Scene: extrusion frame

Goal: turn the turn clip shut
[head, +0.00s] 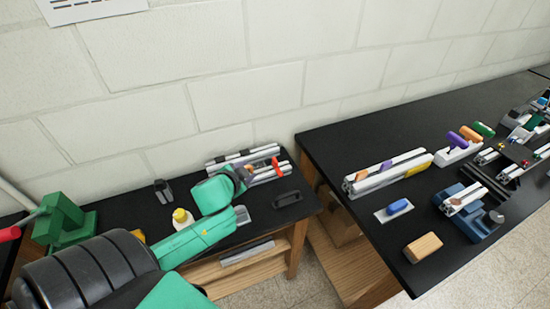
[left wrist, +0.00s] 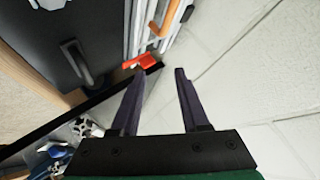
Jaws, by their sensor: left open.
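The extrusion frame (head: 228,157) lies at the back of the left black bench, near the wall. Its pale rails (left wrist: 138,25) also show at the top of the left wrist view. A small red piece (left wrist: 141,62), which looks like the turn clip, sits at a rail end; a red-orange piece (head: 275,164) shows there in the head view. Whether the clip is turned open or shut is hard to tell. My left gripper (left wrist: 158,72) is open and empty, its dark purple fingertips just short of the red piece. My right gripper is out of view.
An orange handle (left wrist: 166,18) is on the rails. A black handle (head: 287,198) lies in front of the frame. A yellow-topped bottle (head: 182,218) and a green vise (head: 62,222) stand left. The right bench (head: 330,141) carries several fixtures. The wall is close behind the frame.

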